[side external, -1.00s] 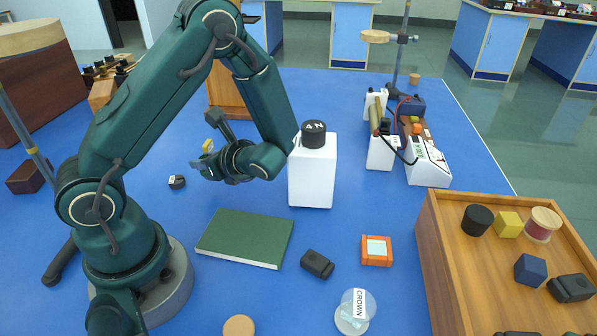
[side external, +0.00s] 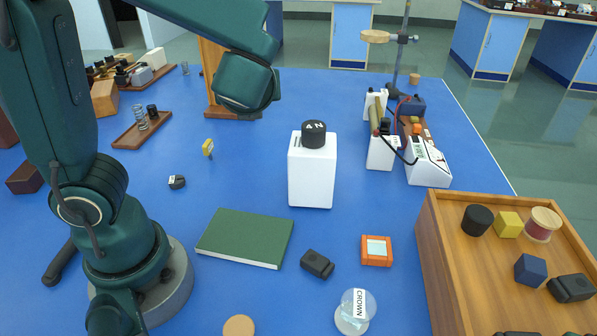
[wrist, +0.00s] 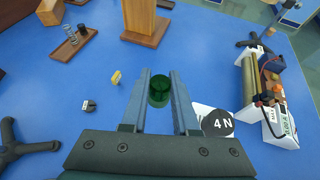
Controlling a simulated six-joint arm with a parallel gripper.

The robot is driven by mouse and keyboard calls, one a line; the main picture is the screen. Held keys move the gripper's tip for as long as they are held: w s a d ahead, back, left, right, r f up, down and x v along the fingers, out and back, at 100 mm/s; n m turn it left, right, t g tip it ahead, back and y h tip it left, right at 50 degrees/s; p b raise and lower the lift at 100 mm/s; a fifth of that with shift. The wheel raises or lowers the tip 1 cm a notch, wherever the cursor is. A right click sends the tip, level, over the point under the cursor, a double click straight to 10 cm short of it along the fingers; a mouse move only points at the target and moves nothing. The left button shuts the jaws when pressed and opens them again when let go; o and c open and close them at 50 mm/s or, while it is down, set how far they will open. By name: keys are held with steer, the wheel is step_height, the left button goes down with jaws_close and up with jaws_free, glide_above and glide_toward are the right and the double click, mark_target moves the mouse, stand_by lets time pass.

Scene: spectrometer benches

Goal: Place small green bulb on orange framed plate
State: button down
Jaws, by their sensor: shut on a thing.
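The small green bulb (wrist: 159,92) is dark green and see-through. In the wrist view it sits between the two fingers of my gripper (wrist: 160,76), which is shut on it and holds it up above the blue table. In the side external view my gripper and the bulb cannot be seen; only my arm's links show at the top left. The orange framed plate (side external: 377,251) lies flat on the table, with a pale square centre and nothing on it. It is not in the wrist view.
A tall white box with a black knob (side external: 312,170) stands mid-table. A green book (side external: 244,238), a black block (side external: 317,264) and a clear disc labelled CROWN (side external: 355,312) lie near the plate. A wooden tray (side external: 436,270) is at its right.

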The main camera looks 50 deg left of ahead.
steer(key=w+d+r+m+t+h, duration=0.3)
steer(key=d+r+m+t+h, duration=0.3)
steer(key=m, duration=0.1)
steer(key=m+g+h, duration=0.3)
steer(key=m+h, duration=1.2)
glide_above(377, 247)
step_height(377, 247, down, 17)
steer(key=shift+r, duration=0.1)
steer(key=shift+f, duration=2.55)
steer(key=shift+f, duration=0.1)
steer(key=c, duration=0.7)
jaws_free()
